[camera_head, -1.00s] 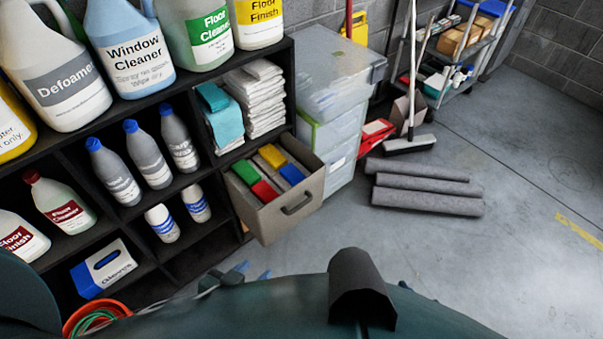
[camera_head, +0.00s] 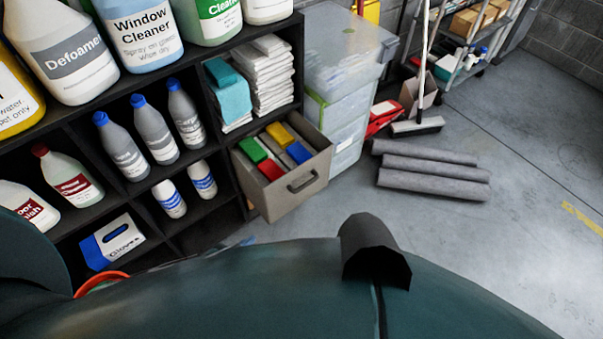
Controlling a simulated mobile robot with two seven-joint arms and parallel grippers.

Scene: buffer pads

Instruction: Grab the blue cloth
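A deep blue folded piece (camera_head: 299,153), looking like cloth, lies in the right compartment of an open grey-beige drawer (camera_head: 292,197). Green (camera_head: 252,150), yellow (camera_head: 280,135) and red (camera_head: 271,170) pieces lie beside it in the drawer. A stack of folded teal-blue cloths (camera_head: 231,98) sits on the shelf above. Small pale blue bits (camera_head: 247,240) show at the edge of my teal body, below the drawer; I cannot tell whether they belong to my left gripper. No gripper fingers show clearly. My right gripper is not in view.
The dark shelf unit (camera_head: 215,152) holds several bottles, a gloves box (camera_head: 112,243) and white folded towels (camera_head: 271,80). Clear stacked bins (camera_head: 345,75) stand right of the drawer. Grey rolls (camera_head: 432,180) and a broom (camera_head: 418,126) are beyond.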

